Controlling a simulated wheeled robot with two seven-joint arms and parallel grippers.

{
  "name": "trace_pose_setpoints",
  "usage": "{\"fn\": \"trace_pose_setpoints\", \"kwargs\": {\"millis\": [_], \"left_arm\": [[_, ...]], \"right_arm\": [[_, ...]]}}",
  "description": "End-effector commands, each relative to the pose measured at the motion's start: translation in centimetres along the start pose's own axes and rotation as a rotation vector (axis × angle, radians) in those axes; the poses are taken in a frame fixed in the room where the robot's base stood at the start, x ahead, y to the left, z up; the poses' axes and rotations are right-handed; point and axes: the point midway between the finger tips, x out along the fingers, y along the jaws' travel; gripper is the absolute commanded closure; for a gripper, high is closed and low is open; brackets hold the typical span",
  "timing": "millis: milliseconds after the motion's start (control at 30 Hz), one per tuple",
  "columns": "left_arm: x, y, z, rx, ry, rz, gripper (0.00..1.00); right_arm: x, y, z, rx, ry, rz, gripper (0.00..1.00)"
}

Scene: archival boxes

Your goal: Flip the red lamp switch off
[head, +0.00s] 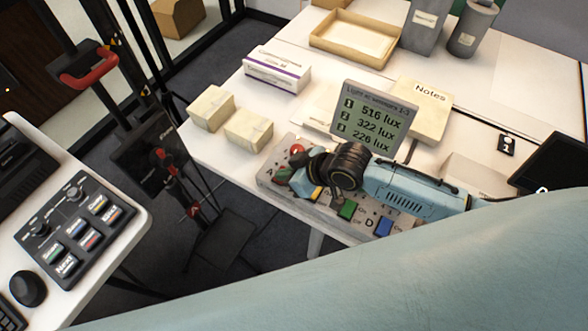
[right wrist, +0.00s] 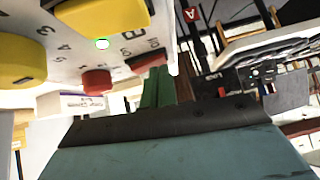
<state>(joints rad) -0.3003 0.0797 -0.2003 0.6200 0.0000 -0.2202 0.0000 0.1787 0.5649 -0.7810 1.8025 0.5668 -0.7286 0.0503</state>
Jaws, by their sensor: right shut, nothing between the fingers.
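A pale switch panel (head: 330,203) lies along the front edge of the white table. A red switch (head: 297,149) shows at its left end, partly behind my right gripper (head: 287,173). In the right wrist view, a red rocker (right wrist: 148,62) with on/off marks sits right at the shut green fingertips (right wrist: 160,85); I cannot tell whether they touch. A second red part (right wrist: 97,82) sticks out beside it. The right gripper is shut and empty. The left gripper is not in view.
The panel also has a green switch (head: 347,210), a blue switch (head: 383,226) and yellow knobs (right wrist: 100,17). A lux display (head: 372,117) reading 516, 322 and 226 stands behind it. Boxes (head: 248,130) and a Notes block (head: 417,108) are nearby. A control box (head: 70,228) is at left.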

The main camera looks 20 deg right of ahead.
Motion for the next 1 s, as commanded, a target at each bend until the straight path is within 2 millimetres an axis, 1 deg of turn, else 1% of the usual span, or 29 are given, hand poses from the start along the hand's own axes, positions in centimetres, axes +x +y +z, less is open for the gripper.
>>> {"fn": "trace_pose_setpoints", "kwargs": {"millis": [33, 100, 267, 600, 1000], "left_arm": [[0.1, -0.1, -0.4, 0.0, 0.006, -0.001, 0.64], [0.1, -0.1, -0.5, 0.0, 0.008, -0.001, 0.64], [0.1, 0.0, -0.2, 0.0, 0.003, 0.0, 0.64], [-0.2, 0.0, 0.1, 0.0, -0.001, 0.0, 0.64], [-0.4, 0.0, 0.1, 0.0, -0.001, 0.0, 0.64]], "right_arm": [[0.0, 0.2, 0.3, 0.001, -0.009, 0.002, 1.0], [0.1, 0.2, 0.3, 0.0, -0.01, 0.0, 1.0], [0.1, 0.3, 0.3, 0.001, -0.011, 0.0, 1.0], [-0.3, 1.9, 0.1, 0.001, -0.011, 0.005, 1.0], [-0.5, 1.8, -0.1, 0.002, -0.008, 0.002, 1.0]]}}
